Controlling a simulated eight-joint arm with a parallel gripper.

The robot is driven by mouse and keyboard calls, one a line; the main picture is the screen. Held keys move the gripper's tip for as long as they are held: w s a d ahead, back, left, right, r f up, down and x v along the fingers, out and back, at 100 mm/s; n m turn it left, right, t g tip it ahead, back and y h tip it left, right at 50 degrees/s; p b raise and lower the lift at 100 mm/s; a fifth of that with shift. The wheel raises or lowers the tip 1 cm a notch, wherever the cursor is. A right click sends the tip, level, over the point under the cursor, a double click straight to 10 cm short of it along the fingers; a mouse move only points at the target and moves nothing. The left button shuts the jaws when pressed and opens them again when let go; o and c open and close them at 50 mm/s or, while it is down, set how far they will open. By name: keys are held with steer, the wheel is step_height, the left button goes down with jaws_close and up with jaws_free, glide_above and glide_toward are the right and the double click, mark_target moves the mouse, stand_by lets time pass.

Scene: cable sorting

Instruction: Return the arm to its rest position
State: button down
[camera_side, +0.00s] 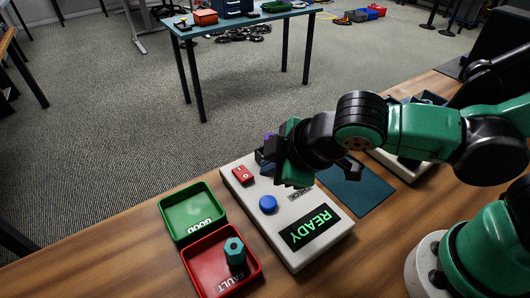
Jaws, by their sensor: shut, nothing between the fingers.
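My gripper (279,172) is above the back right part of the white tester box (240,174). Its fingers are shut with nothing seen between them, and my wrist partly covers them. The box has a red piece (242,174), a blue button (268,204) and a display (310,228) reading READY. A teal hexagonal piece (235,250) stands in the red FAULT tray (216,283). The green GOOD tray (193,206) is empty.
A dark teal mat (366,195) lies on the wooden table (130,262) right of the box. Another pale device (402,163) is partly hidden under my arm. The table left of the trays is clear.

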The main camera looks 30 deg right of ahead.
stand_by(0.3)
steer(key=d+r+m+h, duration=0.1)
steer(key=d+r+m, duration=0.2)
steer(key=d+m, duration=0.8)
steer(key=d, duration=0.4)
steer(key=shift+s, duration=0.2)
steer(key=shift+r, duration=0.1)
steer(key=a+r+n+g, duration=0.2)
steer(key=a+n+g, duration=0.1)
steer(key=a+n, duration=0.4)
steer(key=a+r+n+g, duration=0.2)
steer(key=a+n+g, duration=0.2)
steer(key=a+n, duration=0.4)
steer(key=n, duration=0.3)
steer(key=shift+w+a+r, duration=0.25)
steer(key=shift+w, duration=0.15)
steer(key=shift+f, duration=0.1)
